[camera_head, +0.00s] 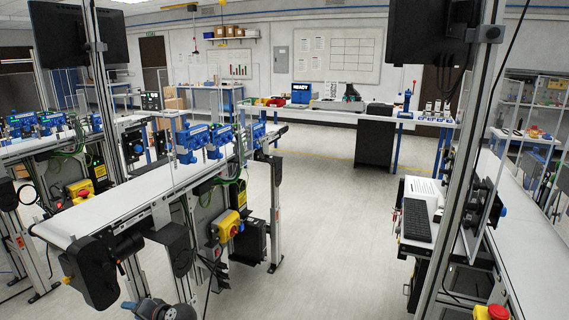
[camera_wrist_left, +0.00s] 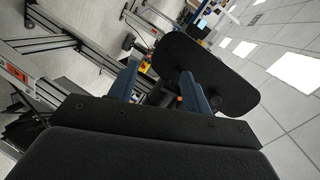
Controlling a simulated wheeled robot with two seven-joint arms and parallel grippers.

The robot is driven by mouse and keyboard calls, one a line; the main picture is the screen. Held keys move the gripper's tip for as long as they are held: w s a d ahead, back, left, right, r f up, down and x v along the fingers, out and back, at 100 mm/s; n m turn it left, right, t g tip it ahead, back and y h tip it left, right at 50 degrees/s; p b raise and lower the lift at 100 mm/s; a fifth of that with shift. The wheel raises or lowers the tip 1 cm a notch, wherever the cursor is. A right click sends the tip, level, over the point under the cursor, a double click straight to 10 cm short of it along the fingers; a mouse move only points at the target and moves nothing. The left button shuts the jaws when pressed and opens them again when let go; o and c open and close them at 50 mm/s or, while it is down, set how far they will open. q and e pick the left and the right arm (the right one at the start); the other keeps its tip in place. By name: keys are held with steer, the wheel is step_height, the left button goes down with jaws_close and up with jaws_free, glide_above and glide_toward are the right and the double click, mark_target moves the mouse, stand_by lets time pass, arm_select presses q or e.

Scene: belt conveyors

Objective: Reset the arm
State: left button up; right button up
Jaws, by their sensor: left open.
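My left gripper (camera_wrist_left: 160,88) shows in the left wrist view with its two blue-grey fingers apart and nothing visible between them. The view is strongly tilted. In the head view, a dark grey-blue part of my left arm (camera_head: 160,309) shows at the bottom edge, beside the near end of the left belt conveyor (camera_head: 88,222). My right arm and gripper do not show.
A black rounded panel (camera_wrist_left: 205,72) stands just beyond the left fingers; its distance is unclear. Yellow emergency-stop boxes (camera_head: 228,225) hang on the left conveyor's side. Another conveyor (camera_head: 530,255) runs along the right. The middle floor (camera_head: 325,230) is clear.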

arm_select(q)
steer(key=s+d+f+h, duration=0.2)
steer(key=s+d+h, duration=0.45)
steer(key=d, duration=0.45)
steer(key=s+d+f+h, duration=0.2)
steer(key=s+d+h, duration=0.45)
steer(key=d, duration=0.45)
steer(key=s+d+f+g, duration=0.1)
steer(key=s+d+f, duration=0.1)
steer(key=s, duration=0.7)
steer(key=s+d+f+m+g+h, duration=0.1)
steer(key=s+d+f, duration=0.2)
steer(key=s, duration=0.6)
steer(key=s+d+f+g+h, duration=0.1)
steer(key=s+d+f, duration=0.1)
steer(key=s+f, duration=0.3)
steer(key=s, duration=0.4)
steer(key=shift+s+d+f+m+g, duration=0.25)
steer(key=shift+s+d+m+g, duration=0.05)
steer(key=shift+s+d, duration=0.05)
